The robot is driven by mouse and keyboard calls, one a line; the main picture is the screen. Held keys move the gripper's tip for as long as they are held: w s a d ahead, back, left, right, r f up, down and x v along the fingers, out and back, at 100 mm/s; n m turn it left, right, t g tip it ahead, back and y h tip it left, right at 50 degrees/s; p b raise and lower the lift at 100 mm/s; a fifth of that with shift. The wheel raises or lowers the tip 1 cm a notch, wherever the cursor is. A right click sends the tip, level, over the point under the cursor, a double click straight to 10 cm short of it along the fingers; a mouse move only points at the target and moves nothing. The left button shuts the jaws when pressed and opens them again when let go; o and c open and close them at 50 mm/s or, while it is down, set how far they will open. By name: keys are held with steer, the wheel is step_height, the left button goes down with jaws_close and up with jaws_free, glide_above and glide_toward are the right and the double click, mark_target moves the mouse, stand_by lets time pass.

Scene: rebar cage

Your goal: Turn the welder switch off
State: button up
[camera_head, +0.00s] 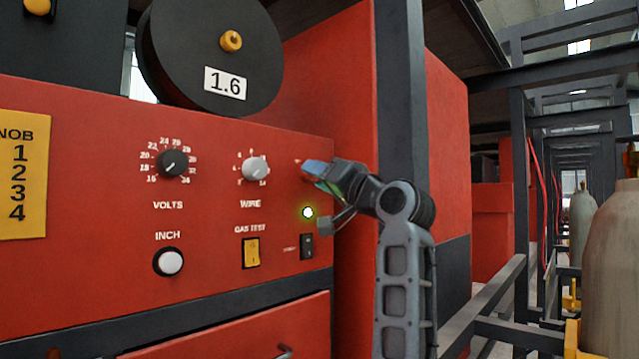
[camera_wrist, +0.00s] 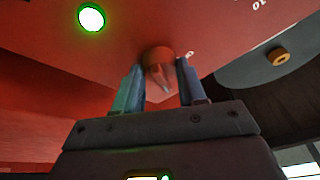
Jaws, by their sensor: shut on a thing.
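A small orange-red knob with a pointed grip (camera_wrist: 160,78) sticks out of the red welder panel in the wrist view. My gripper (camera_wrist: 158,66) has a finger on each side of it and is shut on it. In the head view my gripper (camera_head: 312,173) reaches the panel's upper right part from the right and mostly hides this knob. A green lamp (camera_head: 308,212) glows just below; it also shows lit in the wrist view (camera_wrist: 91,17). A black rocker switch (camera_head: 307,246) sits under the lamp; its small label is unreadable.
Left on the panel are the VOLTS dial (camera_head: 173,163), WIRE dial (camera_head: 255,168), white INCH button (camera_head: 170,262) and yellow GAS TEST switch (camera_head: 251,252). A black wire spool (camera_head: 208,50) stands above. A dark post (camera_head: 402,90) rises behind my arm; gas cylinders (camera_head: 612,270) stand far right.

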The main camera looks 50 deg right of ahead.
steer(key=shift+d+n+g+y+b, duration=0.15)
steer(key=shift+n+y+b, duration=1.15)
steer(key=shift+n, duration=1.7)
steer(key=shift+d+n+g+y+b, duration=0.1)
steer(key=shift+n+y+b, duration=1.2)
steer(key=shift+n, duration=1.7)
steer(key=shift+d+n+g+y+b, duration=0.15)
steer(key=shift+n+y+b, duration=1.1)
steer(key=shift+n, duration=1.75)
steer(key=shift+r+n+b, duration=0.1)
steer(key=shift+n+b, duration=0.25)
steer(key=shift+n, duration=0.05)
steer(key=o, duration=1.1)
steer(key=shift+c, duration=0.2)
steer(key=shift+s, duration=0.1)
steer(key=v, duration=0.7)
steer(key=shift+s+b, duration=0.35)
steer(key=shift+d, duration=0.1)
